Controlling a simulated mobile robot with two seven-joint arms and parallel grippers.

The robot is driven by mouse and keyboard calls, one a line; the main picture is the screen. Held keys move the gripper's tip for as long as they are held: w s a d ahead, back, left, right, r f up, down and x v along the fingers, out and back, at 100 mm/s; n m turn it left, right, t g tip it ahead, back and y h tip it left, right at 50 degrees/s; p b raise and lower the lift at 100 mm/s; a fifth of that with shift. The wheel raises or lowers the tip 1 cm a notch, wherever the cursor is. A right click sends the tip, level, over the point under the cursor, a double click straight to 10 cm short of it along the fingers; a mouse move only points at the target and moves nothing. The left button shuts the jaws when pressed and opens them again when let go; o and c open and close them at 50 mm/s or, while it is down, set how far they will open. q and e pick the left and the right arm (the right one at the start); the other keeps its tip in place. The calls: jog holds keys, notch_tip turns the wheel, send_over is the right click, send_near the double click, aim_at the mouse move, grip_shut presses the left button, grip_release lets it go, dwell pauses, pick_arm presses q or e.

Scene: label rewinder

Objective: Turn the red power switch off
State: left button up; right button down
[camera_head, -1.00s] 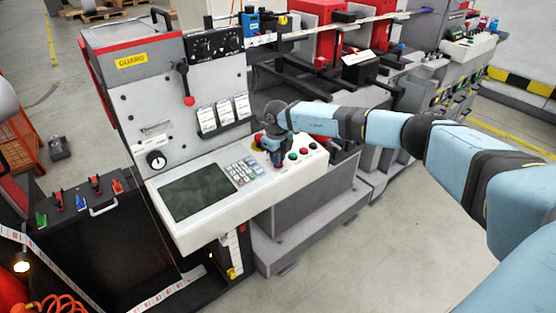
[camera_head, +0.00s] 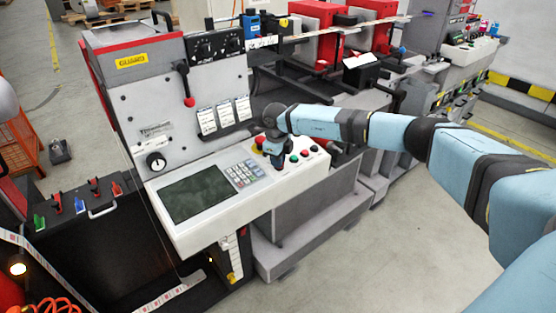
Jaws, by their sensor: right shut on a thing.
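My right gripper (camera_head: 277,163) points down at the white control console (camera_head: 295,183), at the left end of the row of round buttons. It is shut on a small control there, seemingly the red power switch. The fingers and wrist hide that control, so its colour and position cannot be seen. A red mushroom button (camera_head: 259,140) shows just behind and left of the gripper. My left gripper is not in view.
A keypad (camera_head: 244,173) and dark screen (camera_head: 196,193) lie left of the gripper on the console. A black lever with a red knob (camera_head: 189,102) stands out from the upright panel. Floor is clear at lower right.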

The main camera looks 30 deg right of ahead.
jog(key=c, duration=1.2)
grip_release()
jog(key=shift+r, duration=0.1)
notch_tip(320, 180, up, 14)
jog(key=b, duration=0.1)
jog(key=shift+s+a, duration=0.2)
jog(key=shift+a, duration=0.2)
jog(key=shift+f, duration=0.2)
